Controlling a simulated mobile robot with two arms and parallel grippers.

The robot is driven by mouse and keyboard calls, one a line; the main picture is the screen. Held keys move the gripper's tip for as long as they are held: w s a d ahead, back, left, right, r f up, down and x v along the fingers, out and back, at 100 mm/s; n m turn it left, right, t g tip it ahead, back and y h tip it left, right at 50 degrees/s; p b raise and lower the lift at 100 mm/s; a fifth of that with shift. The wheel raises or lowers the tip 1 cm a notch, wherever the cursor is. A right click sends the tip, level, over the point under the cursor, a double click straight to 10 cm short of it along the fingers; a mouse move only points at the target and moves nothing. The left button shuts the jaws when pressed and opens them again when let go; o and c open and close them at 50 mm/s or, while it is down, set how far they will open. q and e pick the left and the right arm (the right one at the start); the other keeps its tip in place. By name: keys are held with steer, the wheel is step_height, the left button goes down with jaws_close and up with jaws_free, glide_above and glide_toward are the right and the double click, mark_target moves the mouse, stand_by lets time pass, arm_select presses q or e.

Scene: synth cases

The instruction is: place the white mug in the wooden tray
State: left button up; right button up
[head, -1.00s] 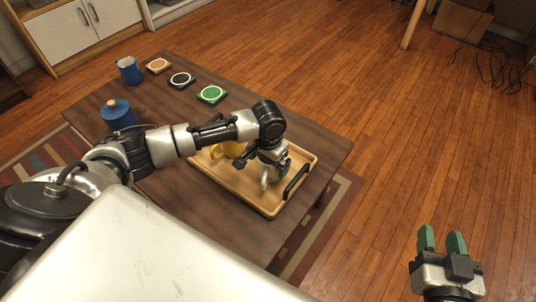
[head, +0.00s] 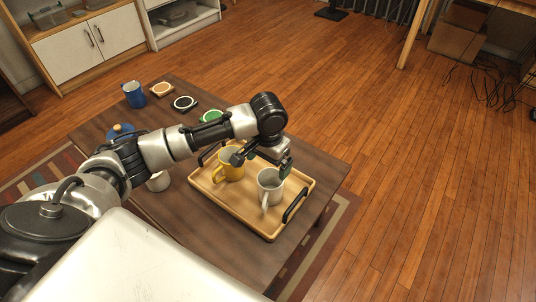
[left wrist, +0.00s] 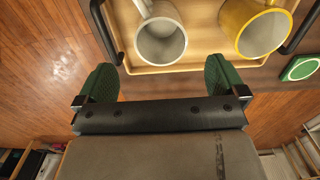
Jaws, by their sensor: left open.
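The white mug (head: 270,188) stands upright in the wooden tray (head: 236,213), near the tray's right end with its black handle. It also shows in the left wrist view (left wrist: 161,42), empty inside. My left gripper (head: 284,168) is at the mug's far side, a little above its rim. In the left wrist view its two green fingers (left wrist: 161,80) are wide apart with nothing between them, and the mug is beyond the fingertips, apart from them. My right gripper is out of view.
A yellow mug (head: 230,168) stands in the tray left of the white one. A pale cup (head: 158,182) is on the table beside my arm, partly hidden. A blue mug (head: 134,95), a blue lidded jar (head: 120,131) and coasters (head: 185,103) are farther back.

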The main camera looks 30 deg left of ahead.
arm_select(q)
steer(key=s+d+f+m+t+h, duration=0.2)
steer(key=s+d+f+m+h, duration=0.15)
steer(key=s+d, duration=0.75)
steer(key=s+a+n+t+y, duration=0.2)
steer(key=s+a, duration=0.5)
steer(key=s, duration=0.4)
steer(key=shift+s+r+n+t+y, duration=0.15)
steer(key=shift+r+n+t+y, duration=0.15)
steer(key=shift+n+y, duration=0.25)
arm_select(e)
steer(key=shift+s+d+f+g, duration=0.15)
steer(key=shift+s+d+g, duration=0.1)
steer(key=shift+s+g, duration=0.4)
arm_select(q)
steer(key=shift+f, duration=0.1)
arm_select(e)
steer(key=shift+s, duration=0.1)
